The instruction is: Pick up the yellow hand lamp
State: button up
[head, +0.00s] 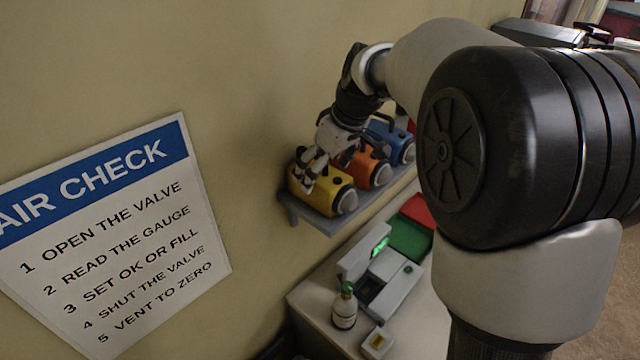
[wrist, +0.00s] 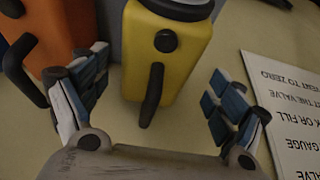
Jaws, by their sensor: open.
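The yellow hand lamp (head: 328,198) stands at the near end of a grey wall shelf in the head view. In the wrist view the yellow lamp (wrist: 181,62) shows its box body, a black knob and a black handle (wrist: 152,96). My gripper (head: 304,176) is at the yellow lamp in the head view and covers part of it. In the wrist view my gripper (wrist: 158,98) is open, with one finger either side of the lamp's handle. The handle appears between the fingers; I cannot tell whether anything touches.
An orange lamp (head: 372,172) and a blue lamp (head: 401,150) stand farther along the shelf (head: 336,227), with the orange one close beside the yellow. The wall with its sign (head: 110,235) is close on the left. A bottle (head: 344,308) and grey device stand below.

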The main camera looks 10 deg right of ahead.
aim_at(323, 173)
jog(key=x, duration=0.4)
jog(key=shift+d+f, duration=0.3)
jog(key=shift+f, duration=0.05)
jog(key=shift+c, duration=0.2)
jog(key=c, duration=1.5)
jog(key=shift+r, duration=0.1)
jog(key=shift+c, duration=0.4)
jog(key=shift+r, duration=0.15)
